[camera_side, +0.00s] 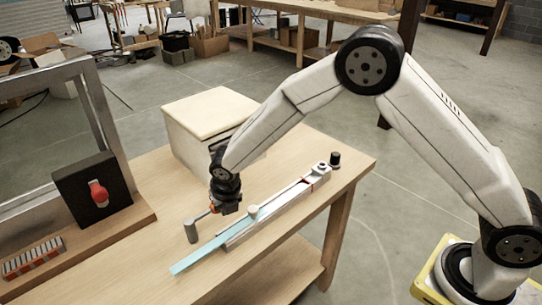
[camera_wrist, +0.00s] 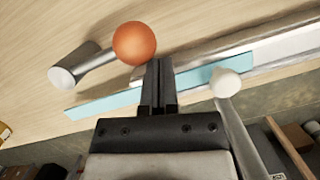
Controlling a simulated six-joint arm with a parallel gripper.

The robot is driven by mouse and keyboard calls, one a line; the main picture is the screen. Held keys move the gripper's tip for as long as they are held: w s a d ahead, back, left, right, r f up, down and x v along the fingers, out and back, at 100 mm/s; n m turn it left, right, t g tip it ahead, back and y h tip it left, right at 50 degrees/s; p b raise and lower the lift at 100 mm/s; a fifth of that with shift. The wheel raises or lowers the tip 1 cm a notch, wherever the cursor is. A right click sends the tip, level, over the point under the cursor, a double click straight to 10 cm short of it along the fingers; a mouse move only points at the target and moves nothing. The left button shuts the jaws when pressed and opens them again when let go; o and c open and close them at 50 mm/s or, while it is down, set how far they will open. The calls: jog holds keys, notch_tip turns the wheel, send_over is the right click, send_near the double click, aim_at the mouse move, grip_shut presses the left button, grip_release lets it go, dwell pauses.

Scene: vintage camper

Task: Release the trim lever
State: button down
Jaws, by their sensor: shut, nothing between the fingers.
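My gripper (camera_side: 226,207) is above the bench, fingers shut and empty; they show together in the wrist view (camera_wrist: 158,80). A lever with an orange ball (camera_wrist: 134,43) on a metal rod runs from a grey cylinder (camera_wrist: 75,66). The ball appears beside my fingertips; I cannot tell whether they touch. A second lever with a white knob (camera_wrist: 226,84) on a grey arm is to the right of the fingers; the knob shows in the side view (camera_side: 253,211) at the rail. Which one is the trim lever is not marked. A pale blue strip (camera_side: 196,258) lies along the metal rail (camera_side: 268,212).
A cream box (camera_side: 212,115) stands behind my gripper. A black box with a red knob (camera_side: 99,194) stands at the left by a metal frame (camera_side: 102,115). A striped block (camera_side: 33,257) is at the lower left. A black knob (camera_side: 335,159) is at the rail's far end.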

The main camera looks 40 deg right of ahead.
aim_at(237, 224)
jog(key=shift+s+d+f, duration=0.15)
jog(key=shift+s+d, duration=0.05)
jog(key=shift+s, duration=0.85)
jog(key=shift+s+d+f, duration=0.1)
jog(key=shift+s, duration=0.35)
jog(key=shift+s+d+f, duration=0.1)
jog(key=shift+s, duration=0.3)
jog(key=v, duration=1)
jog(key=shift+d, duration=0.55)
jog(key=s+d+m, duration=0.7)
jog(key=s+m, duration=0.1)
jog(key=m, duration=0.8)
jog(key=s+d+m, duration=0.8)
jog(key=m, duration=0.9)
jog(key=shift+r+y, duration=0.3)
jog(key=shift+y, duration=0.1)
